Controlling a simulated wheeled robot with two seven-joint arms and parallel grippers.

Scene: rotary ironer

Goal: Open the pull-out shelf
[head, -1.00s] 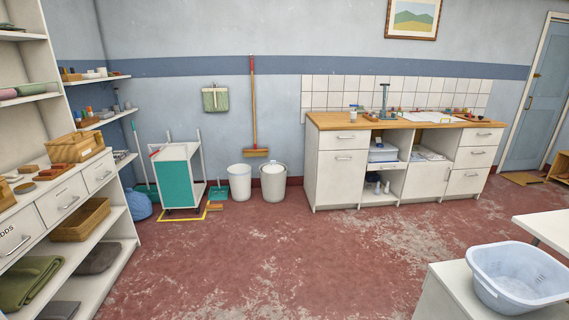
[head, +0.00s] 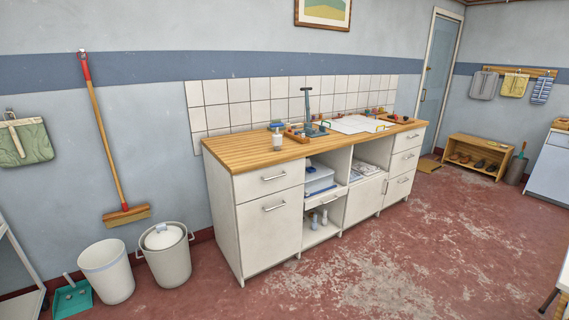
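The white workbench (head: 245,215) with a wooden top stands against the tiled wall in the middle of the head view. In its open bay, between the left door and the middle compartment, is what looks like the pull-out shelf (head: 318,198), a thin white front with a small handle. It appears pushed in, level with the cabinet front. A pale blue-white box (head: 319,179) sits above it inside the bay. Small bottles (head: 324,217) stand on the bay floor below it. Neither of my grippers is in view.
Left of the bench stand a white bucket (head: 107,272), a lidded bin (head: 166,257) and a broom (head: 106,145). A low wooden shoe rack (head: 476,157) is at the far right. The red floor (head: 380,265) before the bench is clear. A table edge shows at bottom right.

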